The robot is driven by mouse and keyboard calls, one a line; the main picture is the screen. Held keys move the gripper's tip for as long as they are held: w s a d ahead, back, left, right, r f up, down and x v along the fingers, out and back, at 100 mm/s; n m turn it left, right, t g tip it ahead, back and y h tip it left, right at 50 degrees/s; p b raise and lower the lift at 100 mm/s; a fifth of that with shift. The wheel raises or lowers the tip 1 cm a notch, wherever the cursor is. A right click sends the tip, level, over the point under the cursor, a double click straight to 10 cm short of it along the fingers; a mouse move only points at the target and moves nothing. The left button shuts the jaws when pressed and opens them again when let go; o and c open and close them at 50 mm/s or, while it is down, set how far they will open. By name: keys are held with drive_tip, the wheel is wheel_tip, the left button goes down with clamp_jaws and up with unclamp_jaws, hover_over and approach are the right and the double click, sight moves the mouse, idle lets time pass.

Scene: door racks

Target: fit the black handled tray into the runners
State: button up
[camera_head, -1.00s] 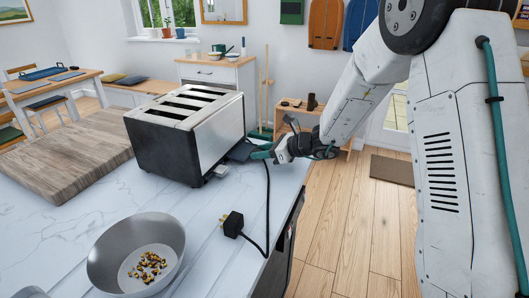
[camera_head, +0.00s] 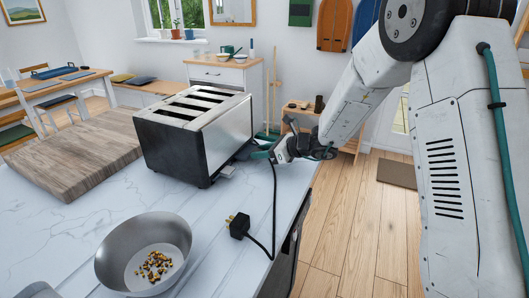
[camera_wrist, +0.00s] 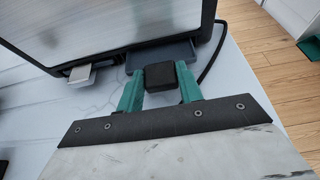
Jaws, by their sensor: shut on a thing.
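The toaster (camera_head: 196,137) stands on the white marble counter, a steel box with black ends and several slots on top. The black handled tray (camera_wrist: 165,53) is a flat dark slab at the toaster's lower edge in the wrist view. Its far end goes out of sight under the toaster, so the runners are hidden. Its block handle (camera_wrist: 160,74) sits between my teal fingers. My gripper (camera_wrist: 160,88) is shut on this handle, and the fingertips are close to the toaster's side. In the head view my gripper (camera_head: 262,153) hides part of the tray.
A silver lever (camera_wrist: 82,75) sticks out left of the tray. A black cord with a plug (camera_head: 239,226) lies near the counter's right edge. A grey bowl of small pieces (camera_head: 144,252) and a wooden board (camera_head: 72,160) are on the counter.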

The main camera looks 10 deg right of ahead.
sight(241, 150)
drive_tip(key=shift+w+a, duration=0.5)
drive_tip(key=shift+a, duration=0.2)
drive_tip(key=shift+w+a, duration=0.45)
drive_tip(key=shift+a, duration=0.25)
drive_tip(key=o, duration=1.1)
drive_tip(key=shift+c, duration=0.2)
drive_tip(key=v, duration=0.7)
drive_tip(key=shift+s+d+r, duration=0.1)
drive_tip(key=shift+s+d, duration=0.1)
drive_tip(key=shift+d, duration=0.1)
